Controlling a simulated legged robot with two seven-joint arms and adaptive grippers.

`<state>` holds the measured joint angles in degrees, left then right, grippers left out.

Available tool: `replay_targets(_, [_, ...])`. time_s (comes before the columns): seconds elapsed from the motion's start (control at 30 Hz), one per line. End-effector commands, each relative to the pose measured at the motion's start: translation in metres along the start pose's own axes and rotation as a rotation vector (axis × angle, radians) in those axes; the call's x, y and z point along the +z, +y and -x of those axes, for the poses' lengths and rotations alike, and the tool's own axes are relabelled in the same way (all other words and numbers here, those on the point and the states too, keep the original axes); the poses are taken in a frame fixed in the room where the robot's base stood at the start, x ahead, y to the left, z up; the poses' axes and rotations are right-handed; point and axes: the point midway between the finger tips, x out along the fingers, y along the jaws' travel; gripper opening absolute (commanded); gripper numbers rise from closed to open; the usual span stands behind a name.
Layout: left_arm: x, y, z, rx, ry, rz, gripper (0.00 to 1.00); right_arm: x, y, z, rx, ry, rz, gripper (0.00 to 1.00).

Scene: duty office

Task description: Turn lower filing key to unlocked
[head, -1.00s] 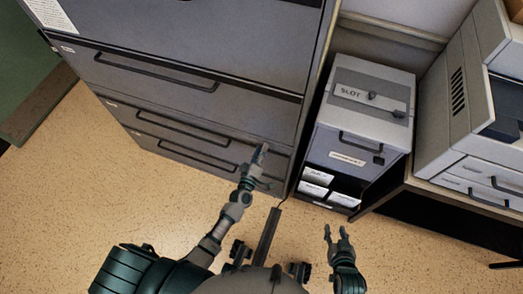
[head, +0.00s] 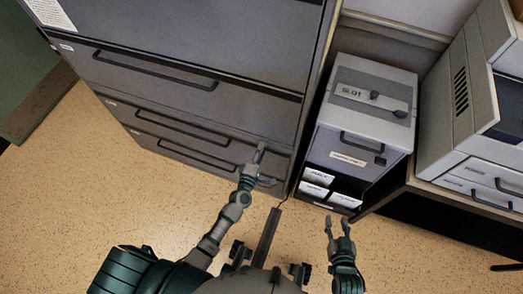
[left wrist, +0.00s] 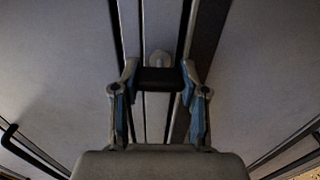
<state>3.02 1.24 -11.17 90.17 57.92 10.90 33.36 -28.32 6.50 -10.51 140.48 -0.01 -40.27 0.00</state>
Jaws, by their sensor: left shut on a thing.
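The grey filing cabinet (head: 190,105) fills the left of the head view, its drawer fronts facing me. My left gripper (head: 261,155) is against the cabinet front, near the right end of the lower drawers. In the left wrist view, my left gripper (left wrist: 159,88) is shut on the dark key head (left wrist: 159,78), one fingertip on each side. My right gripper (head: 338,226) is open and empty above the floor.
A grey box marked SLOT (head: 368,100) with a handle and card trays stands right of the cabinet. A printer-like machine (head: 470,110) sits on a desk further right. Bar handles (head: 155,72) stick out from the drawers. The speckled floor (head: 100,200) is clear.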

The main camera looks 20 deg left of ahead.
Motion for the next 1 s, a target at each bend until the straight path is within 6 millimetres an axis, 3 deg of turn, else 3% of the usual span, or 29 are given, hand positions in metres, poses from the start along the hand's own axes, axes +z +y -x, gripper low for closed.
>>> replay_targets(0.37, [-0.004,-0.002,0.000,-0.003,0.007,0.003,0.08,0.003,-0.001,0.001,-0.001,-0.005,-0.002,0.40])
replay_targets(0.4, [-0.004,-0.002,0.000,-0.003,0.007,0.003,0.51,0.003,-0.001,0.001,-0.001,-0.006,-0.002,0.40])
replay_targets(0.5, [-0.004,-0.002,0.000,-0.003,0.006,0.003,0.69,0.003,-0.001,0.001,-0.001,-0.007,-0.003,0.40])
replay_targets(0.83, [-0.001,-0.001,0.003,-0.002,0.002,0.002,0.69,0.003,-0.001,0.002,-0.001,-0.008,-0.001,0.40])
replay_targets(1.0, [-0.001,-0.002,0.027,-0.004,0.002,0.002,0.69,0.003,-0.001,0.002,0.000,-0.007,-0.001,0.40])
